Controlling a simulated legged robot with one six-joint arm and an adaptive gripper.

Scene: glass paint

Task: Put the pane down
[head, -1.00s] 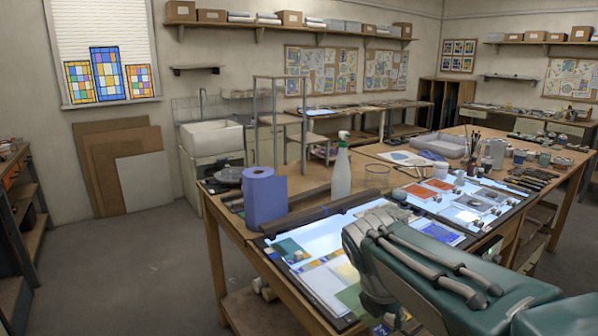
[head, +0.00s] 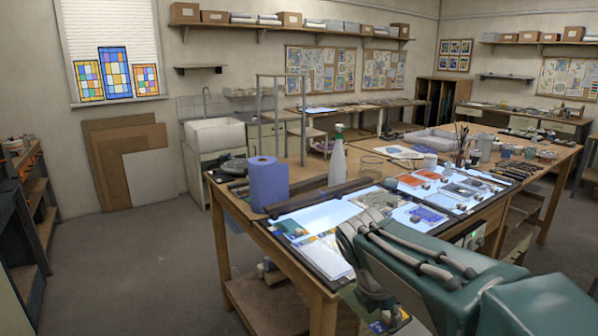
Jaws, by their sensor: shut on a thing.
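A green glass pane (head: 352,297) shows in part at the bottom centre, just off the near edge of the light table. It sticks out from behind my arm. Blue and yellow bits show below it, and I cannot tell if they belong to it. My gripper (head: 394,318) is mostly hidden behind my green arm, with only small grey parts showing. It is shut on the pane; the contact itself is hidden. The lit light table (head: 316,215) lies on the wooden bench beyond, with glass pieces and sheets on it.
A blue paper roll (head: 268,184) and a spray bottle (head: 337,162) stand on the bench, with a dark bar (head: 320,197) beside them. Jars and brushes (head: 462,142) crowd the right side. White sheets lie near the light table's front. The floor (head: 150,250) at left is clear.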

